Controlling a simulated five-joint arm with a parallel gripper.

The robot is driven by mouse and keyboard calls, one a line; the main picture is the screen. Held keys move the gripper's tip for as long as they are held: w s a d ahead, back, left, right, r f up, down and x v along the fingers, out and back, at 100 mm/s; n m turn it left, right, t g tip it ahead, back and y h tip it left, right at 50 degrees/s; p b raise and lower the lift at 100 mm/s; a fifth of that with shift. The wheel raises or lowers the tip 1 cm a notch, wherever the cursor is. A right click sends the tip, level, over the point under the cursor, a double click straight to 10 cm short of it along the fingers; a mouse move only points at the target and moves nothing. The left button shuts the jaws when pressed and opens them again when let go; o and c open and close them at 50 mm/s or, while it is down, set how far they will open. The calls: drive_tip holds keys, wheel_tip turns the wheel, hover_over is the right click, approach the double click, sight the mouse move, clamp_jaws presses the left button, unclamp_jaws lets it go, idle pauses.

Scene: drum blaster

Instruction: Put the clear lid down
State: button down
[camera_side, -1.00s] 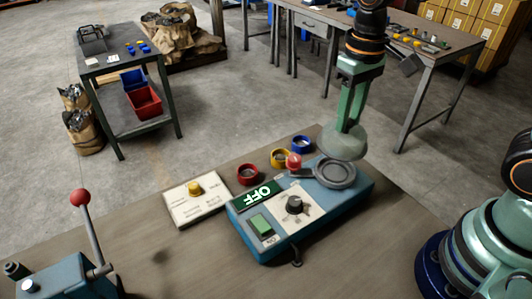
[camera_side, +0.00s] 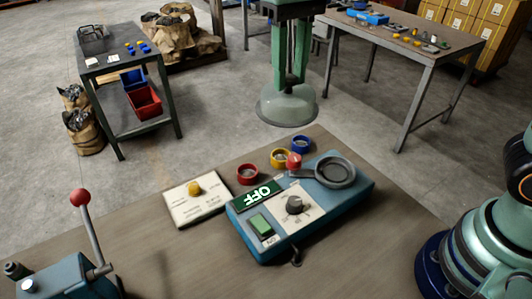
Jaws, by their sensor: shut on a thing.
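The clear lid (camera_side: 287,108), a pale translucent dome with a round rim, hangs in the air near the top middle of the side view. My gripper (camera_side: 289,84) is shut on it from above; the fingertips show faintly at the top of the dome. In the picture the lid lies just beyond the back edge of the wooden table (camera_side: 380,235), apart from anything below. The blue machine (camera_side: 345,200) stands on the table to the lower right of the lid. Its round grey drum opening (camera_side: 335,172) is uncovered.
Red (camera_side: 247,174), yellow (camera_side: 281,157) and blue (camera_side: 302,145) round cups stand behind the machine. A red-knobbed lever (camera_side: 82,197) stands front left. The table's front middle is clear.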

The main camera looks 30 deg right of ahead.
drive_tip(key=s+a+f, duration=0.2)
drive_tip(key=a+f, duration=0.1)
drive_tip(key=a, duration=0.6)
drive_tip(key=s+a+f, duration=0.2)
drive_tip(key=a+f, duration=0.1)
drive_tip(key=a, duration=0.7)
drive_tip(key=shift+w+f, duration=0.2)
drive_tip(key=shift+f, duration=9.5)
drive_tip(key=shift+f, duration=0.1)
drive_tip(key=c, duration=0.6)
unclamp_jaws()
